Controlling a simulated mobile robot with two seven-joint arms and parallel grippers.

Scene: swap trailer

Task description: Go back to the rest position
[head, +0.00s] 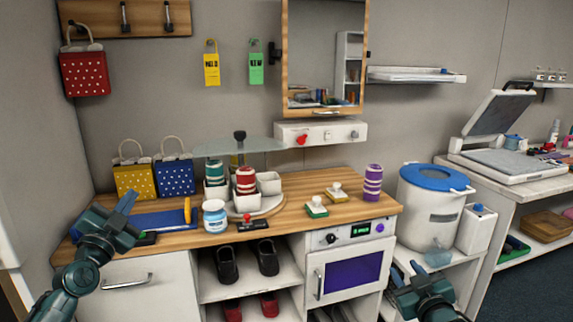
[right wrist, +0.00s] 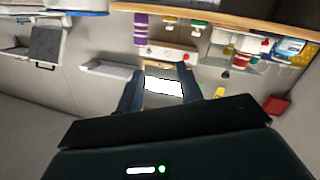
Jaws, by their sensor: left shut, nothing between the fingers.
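My left gripper (head: 126,204) is shut and empty. It is in the lower left of the head view, in front of the counter's left end and close to the blue mat (head: 160,220). My right gripper (head: 416,270) is at the lower right of the head view, in front of the shelf beside the oven. In the right wrist view its two fingers (right wrist: 160,78) stand apart with nothing held between them. That view is upside down. The lower parts of both arms are cut off by the head view's edge.
The wooden counter (head: 300,216) carries bags, jars, a round carousel (head: 268,207), stamps and a purple-striped cup (head: 373,182). An oven (head: 352,275) is below. A white bin with a blue lid (head: 430,212) and a scanner (head: 515,160) stand right. Space before the counter looks clear.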

